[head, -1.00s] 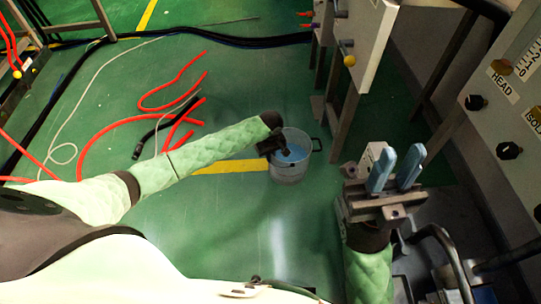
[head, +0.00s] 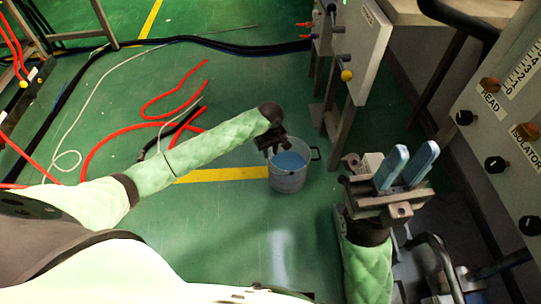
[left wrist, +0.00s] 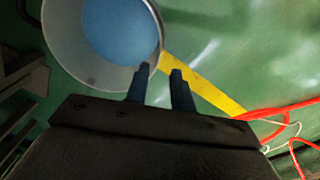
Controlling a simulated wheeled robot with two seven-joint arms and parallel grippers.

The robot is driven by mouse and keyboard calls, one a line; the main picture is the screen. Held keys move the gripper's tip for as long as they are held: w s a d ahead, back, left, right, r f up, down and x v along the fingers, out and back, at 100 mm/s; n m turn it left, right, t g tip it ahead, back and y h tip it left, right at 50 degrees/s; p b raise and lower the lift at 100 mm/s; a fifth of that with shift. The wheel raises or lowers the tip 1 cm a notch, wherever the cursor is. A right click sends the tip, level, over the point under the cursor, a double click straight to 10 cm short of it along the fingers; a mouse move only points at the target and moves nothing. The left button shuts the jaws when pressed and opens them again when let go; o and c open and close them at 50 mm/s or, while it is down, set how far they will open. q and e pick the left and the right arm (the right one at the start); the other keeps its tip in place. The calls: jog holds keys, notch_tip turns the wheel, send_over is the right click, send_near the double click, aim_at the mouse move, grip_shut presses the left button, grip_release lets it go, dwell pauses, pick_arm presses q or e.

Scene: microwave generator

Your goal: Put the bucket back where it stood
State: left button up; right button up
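The grey bucket (head: 287,182), with blue inside, stands upright on the green floor at the right end of a yellow line. A small handle shows at its right side. In the left wrist view the bucket (left wrist: 62,52) fills the upper left. The left gripper's two dark fingers (left wrist: 160,72) are apart; one overlaps the rim in the picture and the other is beside it over the floor. My right gripper (head: 405,165), with blue fingers spread, is open and empty, away from the bucket.
Red hoses (head: 90,150) and dark cables lie on the floor left of the bucket. A cabinet on legs with a yellow knob (head: 346,75) stands behind right. A grey control panel (head: 500,130) is at the right. The floor in front of the bucket is clear.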

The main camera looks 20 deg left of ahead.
pick_arm(q)
jog(key=shift+r+p, duration=0.35)
jog(key=shift+r, duration=1.15)
jog(key=shift+s+d, duration=0.1)
